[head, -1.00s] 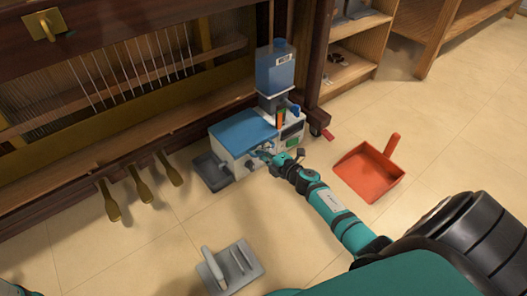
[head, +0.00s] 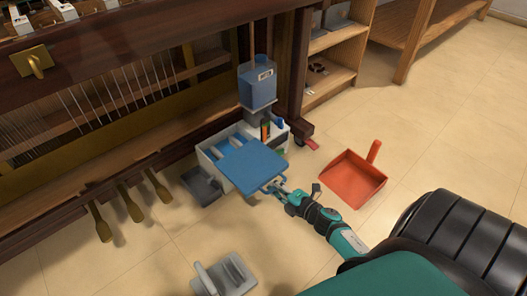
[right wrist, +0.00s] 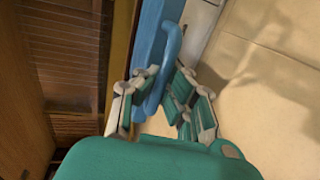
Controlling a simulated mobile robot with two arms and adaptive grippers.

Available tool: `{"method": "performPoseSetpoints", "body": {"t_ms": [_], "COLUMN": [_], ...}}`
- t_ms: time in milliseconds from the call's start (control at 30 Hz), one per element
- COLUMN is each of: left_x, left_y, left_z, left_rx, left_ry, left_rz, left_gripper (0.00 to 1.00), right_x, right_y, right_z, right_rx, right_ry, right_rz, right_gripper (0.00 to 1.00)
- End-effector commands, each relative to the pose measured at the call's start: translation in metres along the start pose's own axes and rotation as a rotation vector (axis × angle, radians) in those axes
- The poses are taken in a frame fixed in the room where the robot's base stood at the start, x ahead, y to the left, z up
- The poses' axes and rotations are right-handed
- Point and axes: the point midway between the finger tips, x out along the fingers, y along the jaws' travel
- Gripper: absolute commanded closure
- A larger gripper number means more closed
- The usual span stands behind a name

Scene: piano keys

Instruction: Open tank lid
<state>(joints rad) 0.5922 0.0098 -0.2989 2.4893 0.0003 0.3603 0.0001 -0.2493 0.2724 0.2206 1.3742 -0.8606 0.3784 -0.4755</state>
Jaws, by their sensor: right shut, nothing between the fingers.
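The white tank (head: 207,155) stands on the floor against the piano, with its flat blue lid (head: 250,163) swung up and tilted. Part of the tank's open inside shows behind the lid at the left. My right gripper (head: 276,187) is at the lid's front right edge. In the right wrist view my right gripper (right wrist: 160,82) is shut, with the lid's blue handle (right wrist: 172,38) running across at its fingertips. Firm contact cannot be told. My left gripper is out of view.
A blue water bottle (head: 257,88) stands on the tank's back. A grey tray (head: 201,186) sits left of the tank, near the brass pedals (head: 131,208). A red dustpan (head: 352,180) lies to the right, a grey float tool (head: 228,274) in front. Floor between is clear.

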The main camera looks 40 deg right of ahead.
Motion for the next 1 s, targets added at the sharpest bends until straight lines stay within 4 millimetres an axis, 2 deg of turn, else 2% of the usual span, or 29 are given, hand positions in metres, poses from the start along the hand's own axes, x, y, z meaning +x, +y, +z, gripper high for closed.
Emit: {"method": "performPoseSetpoints", "body": {"t_ms": [33,200,600,867,1000], "left_x": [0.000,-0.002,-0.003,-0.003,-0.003], "left_y": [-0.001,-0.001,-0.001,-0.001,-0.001], "left_z": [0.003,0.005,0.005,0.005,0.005], "left_rx": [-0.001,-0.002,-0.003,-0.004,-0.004], "left_ry": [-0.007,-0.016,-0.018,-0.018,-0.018], "left_rz": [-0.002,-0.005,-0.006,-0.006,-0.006], "left_gripper": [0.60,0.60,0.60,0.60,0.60], "right_x": [-0.009,-0.022,-0.024,-0.024,-0.024], "right_y": [-0.001,-0.004,-0.005,-0.005,-0.005], "right_z": [-0.001,0.000,0.000,0.000,0.000], "right_rx": [0.003,0.002,0.002,0.001,0.001], "right_ry": [0.000,0.000,0.001,0.001,0.001], "right_rz": [-0.001,0.001,0.003,0.002,0.002], "right_gripper": [1.00,1.00,1.00,0.67,0.66]}}
